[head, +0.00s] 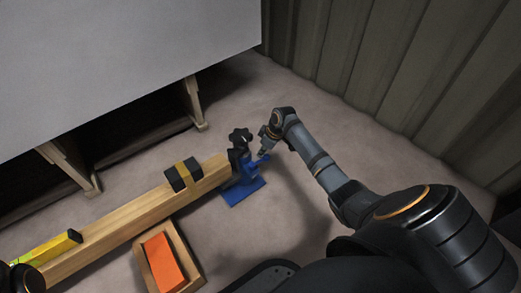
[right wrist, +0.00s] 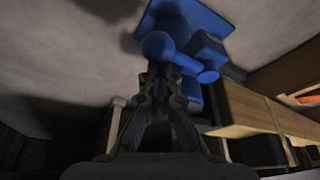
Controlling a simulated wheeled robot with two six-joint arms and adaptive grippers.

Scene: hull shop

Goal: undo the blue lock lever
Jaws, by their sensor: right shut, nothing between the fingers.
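A blue clamp-like fixture stands on a flat blue base plate (head: 243,191) on the floor, at the right end of a long wooden beam (head: 130,220). In the right wrist view, a round blue end (right wrist: 158,44) and a blue bar lie just beyond the fingertips (right wrist: 164,75). The right gripper is shut and empty, close to the lever; I cannot tell whether it touches. My left gripper does not show.
A black and yellow block (head: 184,175) sits on the beam, and a yellow level-like tool (head: 48,248) lies at its left end. A wooden tray with an orange item (head: 163,262) stands in front. A grey panel on wooden legs (head: 194,104) overhangs the back left.

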